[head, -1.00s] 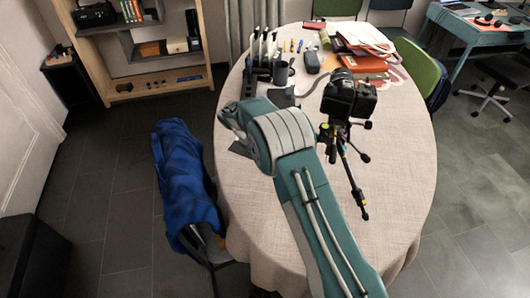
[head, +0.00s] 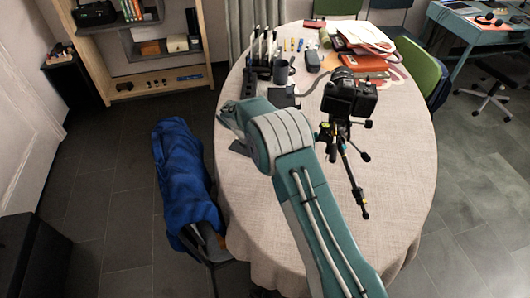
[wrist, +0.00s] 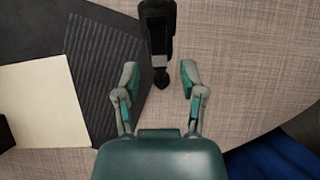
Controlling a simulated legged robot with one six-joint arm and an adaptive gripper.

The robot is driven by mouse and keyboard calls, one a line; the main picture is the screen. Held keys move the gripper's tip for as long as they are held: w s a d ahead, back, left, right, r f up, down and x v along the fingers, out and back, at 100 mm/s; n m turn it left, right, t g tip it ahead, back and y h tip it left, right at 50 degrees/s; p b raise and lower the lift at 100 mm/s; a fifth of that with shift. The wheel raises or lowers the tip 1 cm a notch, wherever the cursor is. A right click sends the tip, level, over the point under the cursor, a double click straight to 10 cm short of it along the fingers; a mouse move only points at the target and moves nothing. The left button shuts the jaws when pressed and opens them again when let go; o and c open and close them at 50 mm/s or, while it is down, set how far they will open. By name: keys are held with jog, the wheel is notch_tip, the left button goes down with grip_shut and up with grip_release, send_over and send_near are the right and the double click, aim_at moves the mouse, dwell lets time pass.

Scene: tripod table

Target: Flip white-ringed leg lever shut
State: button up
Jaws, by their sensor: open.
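The black camera (head: 349,98) sits on its small tripod (head: 342,150) on the table, right of my arm. One tripod leg reaches toward the front, with yellow and blue marks high on it; part of the tripod is hidden behind my arm. I cannot make out a white ring or its lever. My gripper (wrist: 160,74) is open and empty in the wrist view, pointing down over the table. A black part with a rounded tip (wrist: 158,35) lies ahead of the fingers, its tip between them without visible contact. I cannot tell what it belongs to.
The oval table (head: 400,215) has a beige cloth and clear room at the front right. Books and papers (head: 362,52), a dark mug (head: 281,72) and a rack stand at the back. A blue jacket (head: 183,180) hangs over a chair at left.

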jog(key=v, duration=1.2)
jog(key=shift+f, duration=0.1)
jog(key=s+d+r+m+t+y, duration=0.1)
jog(key=s+d+r+m+y, duration=0.1)
jog(key=s+d+r+m, duration=0.5)
jog(key=s+d+r+m+t+y, duration=0.15)
jog(key=s+d+r, duration=0.35)
jog(key=d+r, duration=0.6)
jog(key=s+d+m+t+y, duration=0.1)
jog(key=s+d+m, duration=0.1)
jog(key=s, duration=0.5)
jog(key=s+d+r+m+t+y, duration=0.1)
jog(key=s+m, duration=0.3)
jog(key=s, duration=0.4)
jog(key=s+d+m+t+y, duration=0.1)
jog(key=s+d+m, duration=0.2)
jog(key=s, duration=0.4)
jog(key=shift+s+d+r, duration=0.15)
jog(key=shift+d, duration=0.2)
jog(key=shift+m, duration=0.25)
